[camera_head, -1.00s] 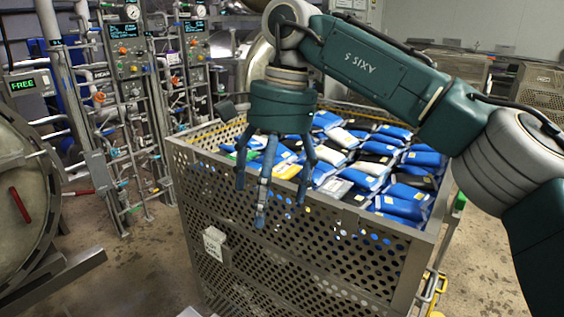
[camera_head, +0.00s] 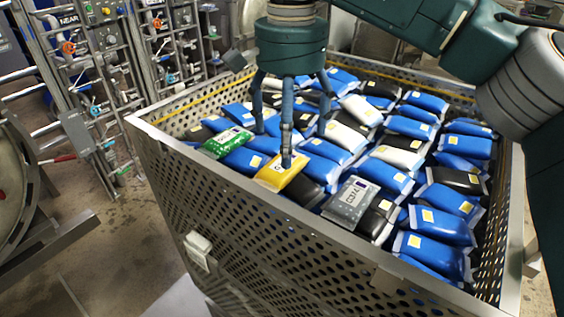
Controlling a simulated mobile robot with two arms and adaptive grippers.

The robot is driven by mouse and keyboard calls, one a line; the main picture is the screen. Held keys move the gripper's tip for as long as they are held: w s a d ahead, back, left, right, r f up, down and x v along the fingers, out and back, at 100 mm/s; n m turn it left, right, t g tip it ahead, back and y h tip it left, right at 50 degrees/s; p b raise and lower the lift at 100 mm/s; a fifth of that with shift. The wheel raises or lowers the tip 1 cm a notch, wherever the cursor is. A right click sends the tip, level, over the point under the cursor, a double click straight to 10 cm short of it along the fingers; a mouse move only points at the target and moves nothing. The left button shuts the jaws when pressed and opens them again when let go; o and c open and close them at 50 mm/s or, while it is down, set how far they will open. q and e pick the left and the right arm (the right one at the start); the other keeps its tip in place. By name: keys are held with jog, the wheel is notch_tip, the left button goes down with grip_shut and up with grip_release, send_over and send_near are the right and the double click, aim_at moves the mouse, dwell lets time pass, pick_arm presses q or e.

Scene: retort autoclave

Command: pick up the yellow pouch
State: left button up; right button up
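The yellow pouch (camera_head: 270,178) lies on top of the pouches near the left front side of the perforated metal basket (camera_head: 225,212). My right gripper (camera_head: 289,140) points down over the pouches, its fingers spread apart and empty. Its front finger overlaps the yellow pouch in the picture; I cannot tell whether it touches. The other fingers appear beyond the pouch, over blue pouches. My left gripper is not in view.
A green pouch (camera_head: 228,142) lies left of the yellow one, and a grey pouch (camera_head: 350,202) to its right. Several blue, black and white pouches fill the basket. Its raised rim surrounds them. Pipework with gauges (camera_head: 110,80) stands at the left.

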jog(key=shift+s+f, duration=0.2)
jog(key=shift+f, duration=0.5)
jog(key=f+p, duration=0.2)
jog(key=f, duration=0.1)
jog(key=f+p, duration=0.1)
jog(key=shift+w+a+f, duration=0.1)
jog(key=shift+w+f, duration=0.15)
jog(key=shift+w, duration=0.15)
jog(key=shift+f, duration=0.3)
jog(key=shift+s+f, duration=0.1)
jog(key=shift+f, duration=0.05)
jog(key=shift+c, duration=0.3)
jog(key=c, duration=1.2)
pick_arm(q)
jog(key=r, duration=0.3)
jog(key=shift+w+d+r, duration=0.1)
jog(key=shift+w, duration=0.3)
pick_arm(e)
jog(key=shift+c, duration=0.2)
